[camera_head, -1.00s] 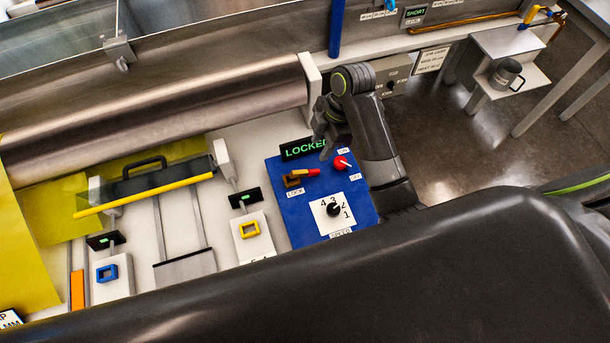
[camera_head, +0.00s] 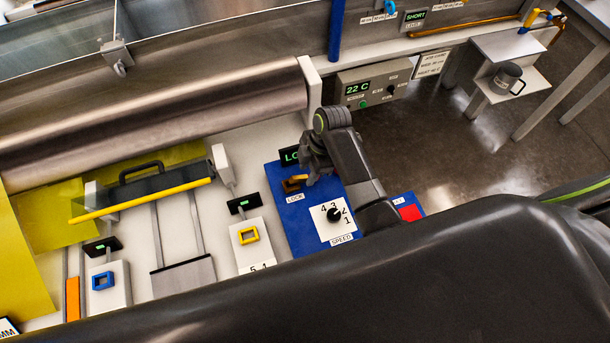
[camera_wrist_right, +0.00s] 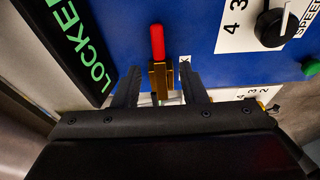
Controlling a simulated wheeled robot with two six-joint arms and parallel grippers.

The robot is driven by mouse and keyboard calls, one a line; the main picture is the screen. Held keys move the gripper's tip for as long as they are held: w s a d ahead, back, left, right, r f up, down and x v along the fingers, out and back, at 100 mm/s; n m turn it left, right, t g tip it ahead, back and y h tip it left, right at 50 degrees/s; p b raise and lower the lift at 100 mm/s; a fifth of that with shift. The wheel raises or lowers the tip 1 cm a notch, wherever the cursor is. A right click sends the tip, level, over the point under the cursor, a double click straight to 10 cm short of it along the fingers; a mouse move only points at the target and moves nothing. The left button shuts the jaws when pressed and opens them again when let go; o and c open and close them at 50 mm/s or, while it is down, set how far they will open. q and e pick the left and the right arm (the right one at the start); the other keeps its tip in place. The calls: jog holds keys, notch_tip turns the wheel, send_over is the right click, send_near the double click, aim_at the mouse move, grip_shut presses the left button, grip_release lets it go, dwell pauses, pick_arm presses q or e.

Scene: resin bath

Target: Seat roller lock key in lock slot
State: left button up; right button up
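The roller lock key shows its red handle (camera_wrist_right: 157,42) in the right wrist view, joined to or lying against a brass block (camera_wrist_right: 160,78). In the head view the brass part (camera_head: 293,184) sits by the LOCK label on the blue panel (camera_head: 295,225); the red handle is hidden by my gripper. I cannot tell the slot from the key's brass part. My right gripper (camera_head: 314,178) is over the lock area. In the wrist view its fingers (camera_wrist_right: 162,90) are apart, one on each side of the brass block, with gaps. My left gripper is not in view.
A black sign reading LOCKED (camera_wrist_right: 80,50) stands close beside the gripper. The steel roller (camera_head: 160,115) lies behind. A mug (camera_head: 507,77) stands on a shelf at the right.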

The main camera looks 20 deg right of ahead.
jog(key=shift+x, duration=1)
grip_shut()
